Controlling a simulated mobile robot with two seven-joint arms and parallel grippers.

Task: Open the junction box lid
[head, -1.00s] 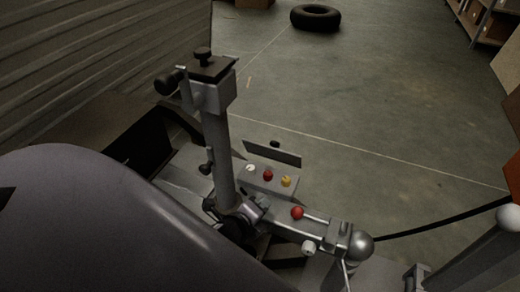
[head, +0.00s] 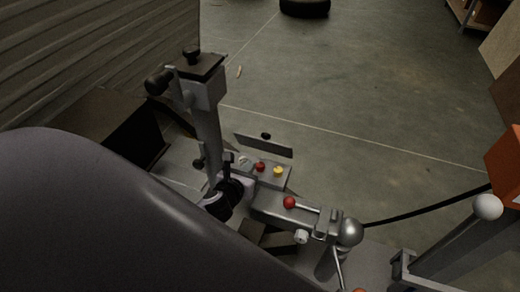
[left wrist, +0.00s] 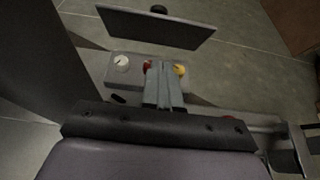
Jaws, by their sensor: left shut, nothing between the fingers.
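The junction box (head: 272,181) is a small grey box on the trailer tongue. A white dial, a red knob and a yellow knob show on it. Its lid (head: 263,146) is a flat grey panel with a black knob, standing open at the far side of the box. The lid also shows at the top of the left wrist view (left wrist: 155,27). My left gripper (head: 229,158) is beside the near left end of the box, apart from the lid. Its fingers (left wrist: 163,70) are shut and empty in the wrist view, partly covering the red and yellow knobs. My right gripper is not in view.
The upright jack post (head: 205,110) stands just left of the box. The coupler (head: 349,232) and a red-ball lever (head: 289,202) lie to the right. A black cable (head: 425,213) runs off right.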

